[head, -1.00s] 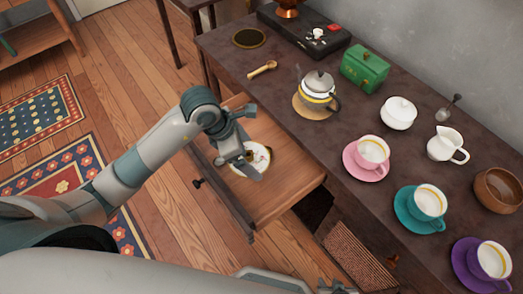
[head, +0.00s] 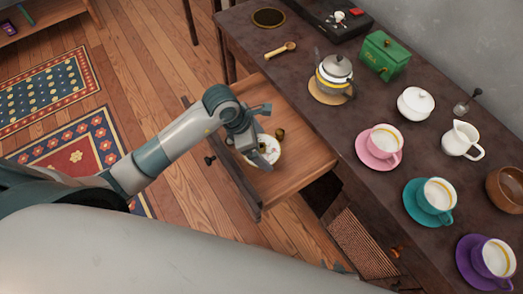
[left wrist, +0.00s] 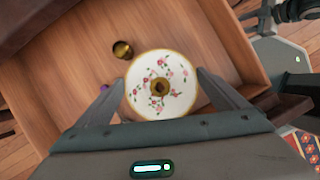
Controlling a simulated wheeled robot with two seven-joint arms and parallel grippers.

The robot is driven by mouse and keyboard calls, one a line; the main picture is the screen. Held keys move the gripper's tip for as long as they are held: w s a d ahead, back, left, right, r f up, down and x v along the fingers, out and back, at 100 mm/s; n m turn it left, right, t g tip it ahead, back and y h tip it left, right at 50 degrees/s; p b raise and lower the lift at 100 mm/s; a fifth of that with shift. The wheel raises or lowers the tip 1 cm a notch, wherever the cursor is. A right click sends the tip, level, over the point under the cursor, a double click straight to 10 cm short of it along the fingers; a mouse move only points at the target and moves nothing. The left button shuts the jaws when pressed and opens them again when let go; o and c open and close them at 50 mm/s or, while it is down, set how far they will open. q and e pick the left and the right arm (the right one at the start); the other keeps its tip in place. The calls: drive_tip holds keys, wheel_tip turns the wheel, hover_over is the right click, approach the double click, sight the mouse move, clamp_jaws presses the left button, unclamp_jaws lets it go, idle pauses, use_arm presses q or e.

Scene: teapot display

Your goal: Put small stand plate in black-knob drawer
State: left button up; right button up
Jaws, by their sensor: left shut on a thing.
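The small stand plate (head: 267,151) is white with pink flowers, a gold rim and a brass centre; it also shows in the left wrist view (left wrist: 148,102). It is inside the outline of the open wooden drawer (head: 300,168); I cannot tell whether it touches the drawer floor. The drawer has a black knob (head: 209,160) on its front. My left gripper (head: 257,152) is over the drawer, shut on the plate, with a finger on either side of it in the wrist view (left wrist: 161,88). A part at the bottom edge may be my right gripper (head: 343,269), mostly hidden.
A small brass piece (left wrist: 122,49) lies in the drawer beside the plate. The dark table (head: 375,130) holds a teapot (head: 334,73), a green tin (head: 385,54), a pink cup (head: 384,141) and more teaware. The drawer floor right of the plate is clear.

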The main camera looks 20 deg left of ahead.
sight(261, 152)
use_arm(q)
drive_tip(key=shift+f, duration=1.85)
drive_tip(key=shift+f, duration=0.1)
drive_tip(key=o, duration=0.8)
drive_tip(key=shift+o, duration=0.2)
drive_tip(key=shift+r, duration=0.2)
drive_tip(key=v, duration=1.2)
drive_tip(key=shift+f, duration=0.1)
